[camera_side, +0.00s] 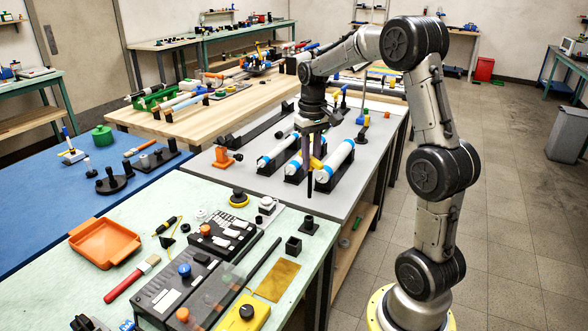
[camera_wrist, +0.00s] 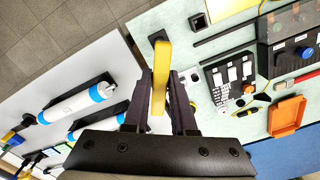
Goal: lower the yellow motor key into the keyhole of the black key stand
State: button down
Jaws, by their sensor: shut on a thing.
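The yellow motor key (camera_wrist: 161,58) is a flat yellow bar between the two dark fingers of my gripper (camera_wrist: 162,78) in the wrist view. In the side view my gripper (camera_side: 312,160) is above the grey table, with a bit of the yellow key (camera_side: 317,163) showing at the fingers. A small black square block (camera_side: 293,246) on the pale green table may be the key stand; it also shows in the wrist view (camera_wrist: 199,22). It is well apart from the key. I cannot make out a keyhole clearly.
White-and-blue cylinders (camera_side: 334,161) lie in black cradles under and beside my gripper. A black flat piece with a post (camera_side: 309,225) stands near the square block. A control panel (camera_side: 223,229), a brass plate (camera_side: 277,281) and an orange tray (camera_side: 104,242) crowd the green table.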

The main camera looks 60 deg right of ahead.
dwell(0.4)
send_over(310, 197)
jog(key=shift+w+d+f, duration=0.1)
jog(key=shift+d+f, duration=0.05)
jog(key=shift+f, duration=1.3)
jog(key=shift+w+d+f, duration=0.1)
jog(key=shift+f, duration=1.35)
jog(key=shift+s+f, duration=0.1)
jog(key=shift+f, duration=2.25)
jog(key=c, duration=0.7)
grip_release()
jog(key=shift+o, duration=0.2)
jog(key=shift+r, duration=0.1)
notch_tip(310, 197, up, 14)
jog(key=shift+f, duration=0.15)
